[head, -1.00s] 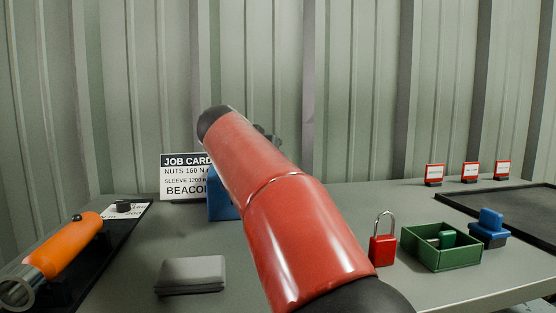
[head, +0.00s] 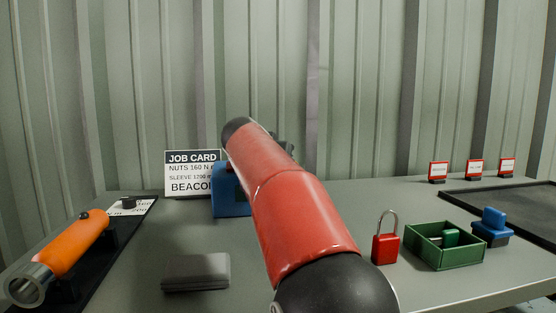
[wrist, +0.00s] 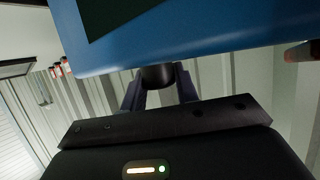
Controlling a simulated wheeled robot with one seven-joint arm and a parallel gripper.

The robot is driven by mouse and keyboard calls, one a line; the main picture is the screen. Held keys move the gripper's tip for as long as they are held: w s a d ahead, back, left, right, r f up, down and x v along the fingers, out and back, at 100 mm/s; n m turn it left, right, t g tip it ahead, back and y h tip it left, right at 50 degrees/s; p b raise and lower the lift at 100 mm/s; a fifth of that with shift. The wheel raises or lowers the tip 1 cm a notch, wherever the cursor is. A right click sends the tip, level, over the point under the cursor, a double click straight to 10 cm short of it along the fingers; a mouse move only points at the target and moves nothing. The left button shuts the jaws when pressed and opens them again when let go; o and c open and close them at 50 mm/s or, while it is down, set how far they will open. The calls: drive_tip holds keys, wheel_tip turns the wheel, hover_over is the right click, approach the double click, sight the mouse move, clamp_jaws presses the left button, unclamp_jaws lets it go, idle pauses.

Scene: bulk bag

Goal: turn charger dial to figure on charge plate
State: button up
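The blue charger (head: 230,203) stands at the back of the bench, partly hidden behind my red arm. In the wrist view its blue body (wrist: 200,38) fills the top, with a dark green panel (wrist: 110,15) on it. A dark round dial (wrist: 157,77) sticks out below its edge. My gripper (wrist: 160,82) has one finger on each side of the dial. I cannot tell whether the fingers touch it. In the head view the gripper is hidden by my arm.
An orange tool (head: 68,245) lies on a black mat at left, with a small printed plate (head: 128,208) behind it. A grey case (head: 196,273) lies in front. A red padlock (head: 385,248), green box (head: 445,264) and blue-and-black item (head: 493,228) stand at right.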

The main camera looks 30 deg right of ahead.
drive_tip(key=shift+c, duration=1)
drive_tip(key=shift+d+n+t+y, duration=0.1)
drive_tip(key=shift+n+t+y, duration=0.4)
drive_tip(key=shift+n+y, duration=0.15)
drive_tip(key=shift+r+n+t+y+p, duration=0.1)
drive_tip(key=shift+n+t+y+p, duration=0.25)
drive_tip(key=shift+n+t+y, duration=0.4)
drive_tip(key=o, duration=1)
drive_tip(key=shift+b+v, duration=0.7)
drive_tip(key=shift+v, duration=3.2)
